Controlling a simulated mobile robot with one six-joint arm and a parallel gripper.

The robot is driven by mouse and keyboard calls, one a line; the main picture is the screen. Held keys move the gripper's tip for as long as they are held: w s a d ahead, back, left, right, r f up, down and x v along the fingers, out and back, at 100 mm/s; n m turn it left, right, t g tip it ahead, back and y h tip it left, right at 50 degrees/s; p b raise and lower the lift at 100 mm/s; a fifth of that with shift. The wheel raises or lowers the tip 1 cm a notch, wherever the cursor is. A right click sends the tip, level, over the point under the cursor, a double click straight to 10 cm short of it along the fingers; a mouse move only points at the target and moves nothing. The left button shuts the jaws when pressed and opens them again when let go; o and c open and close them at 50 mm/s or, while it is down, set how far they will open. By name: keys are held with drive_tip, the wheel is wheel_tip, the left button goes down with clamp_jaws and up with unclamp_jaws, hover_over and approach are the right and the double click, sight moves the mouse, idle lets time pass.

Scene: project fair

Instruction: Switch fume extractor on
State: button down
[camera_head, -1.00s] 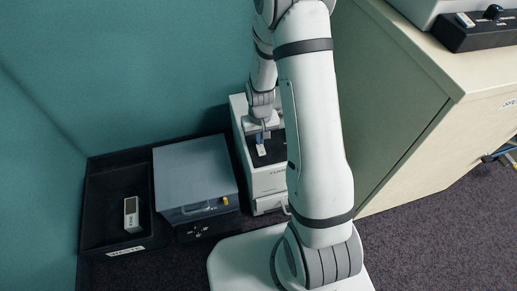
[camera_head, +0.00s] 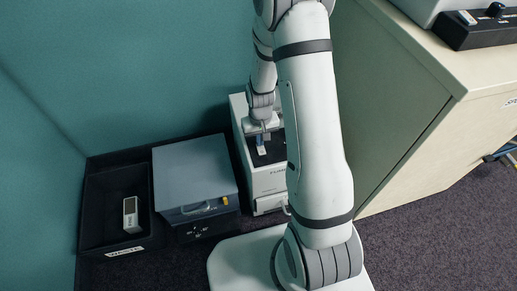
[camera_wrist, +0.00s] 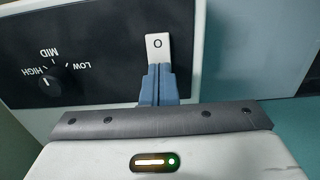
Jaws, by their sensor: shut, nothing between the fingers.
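The fume extractor (camera_head: 268,181) is a white box with a dark top panel, standing on the floor against the wall, partly hidden by my arm. In the wrist view its dark panel (camera_wrist: 100,75) carries a white rocker switch (camera_wrist: 157,43) marked "O" and a black knob (camera_wrist: 50,84) with LOW, MID and HIGH labels. My gripper (camera_wrist: 160,72) is shut and empty, its blue fingertips together over the lower part of the switch. The fingers hide that part, and I cannot tell whether they touch it. In the head view, my gripper (camera_head: 261,138) is over the extractor's panel.
Left of the extractor stands a grey box (camera_head: 193,170) with a yellow-marked front. Further left is a black waste bin (camera_head: 98,215) holding a small white device (camera_head: 131,214). A beige cabinet (camera_head: 395,110) stands close on the right. Dark carpet (camera_head: 430,235) is open at lower right.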

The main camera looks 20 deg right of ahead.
drive_tip(key=shift+f, duration=0.35)
drive_tip(key=shift+r, duration=0.1)
drive_tip(key=shift+r+p, duration=2.35)
drive_tip(key=shift+r, duration=1.1)
drive_tip(key=s+r+t+p, duration=0.1)
drive_tip(key=s+r+p, duration=0.3)
drive_tip(key=r, duration=0.8)
drive_tip(key=s+r+p, duration=0.1)
drive_tip(key=r+p, duration=0.5)
drive_tip(key=r, duration=0.7)
drive_tip(key=s+r+p, duration=0.4)
drive_tip(key=s+r, duration=0.2)
drive_tip(key=r, duration=0.4)
drive_tip(key=s+r+t+p, duration=0.1)
drive_tip(key=s+r+p, duration=0.4)
drive_tip(key=r, duration=0.5)
drive_tip(key=shift+s+a+t, duration=0.3)
drive_tip(key=shift+s+a, duration=0.1)
drive_tip(key=shift+s, duration=0.45)
